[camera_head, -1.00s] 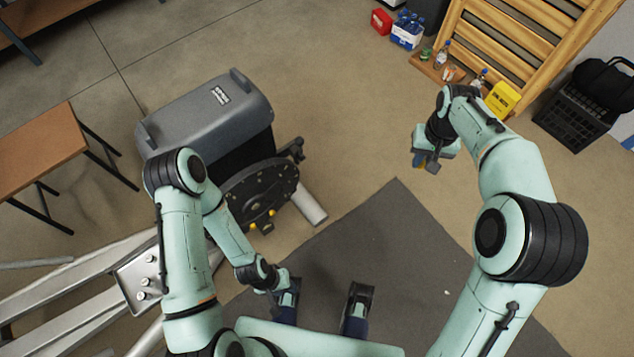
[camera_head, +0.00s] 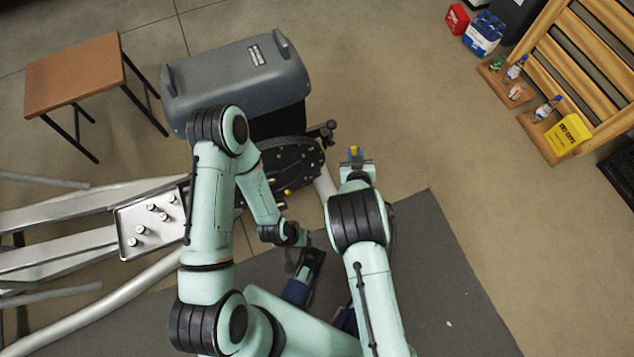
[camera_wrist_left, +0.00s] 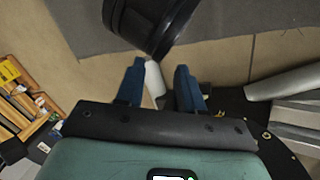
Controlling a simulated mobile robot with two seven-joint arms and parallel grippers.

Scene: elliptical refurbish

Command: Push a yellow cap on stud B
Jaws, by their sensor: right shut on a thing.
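My right gripper (camera_head: 355,157) is shut on a small yellow cap (camera_head: 354,150), held between its blue fingers just right of the machine's black round plate (camera_head: 298,160). The cap is apart from the plate. Small yellow spots, which look like caps, show at the plate's lower edge (camera_head: 287,191). I cannot make out the letters, so I cannot tell which stud is B. My left gripper is low beside the machine; in the left wrist view its two blue fingers (camera_wrist_left: 160,82) stand apart, with no object gripped between them.
The grey machine housing (camera_head: 235,80) stands behind the plate. A silver plate with several bolts (camera_head: 150,222) and metal rails lie to the left. A yellow box (camera_head: 567,135) sits on the wooden rack at right. A brown table (camera_head: 75,72) stands at left. The floor between machine and rack is clear.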

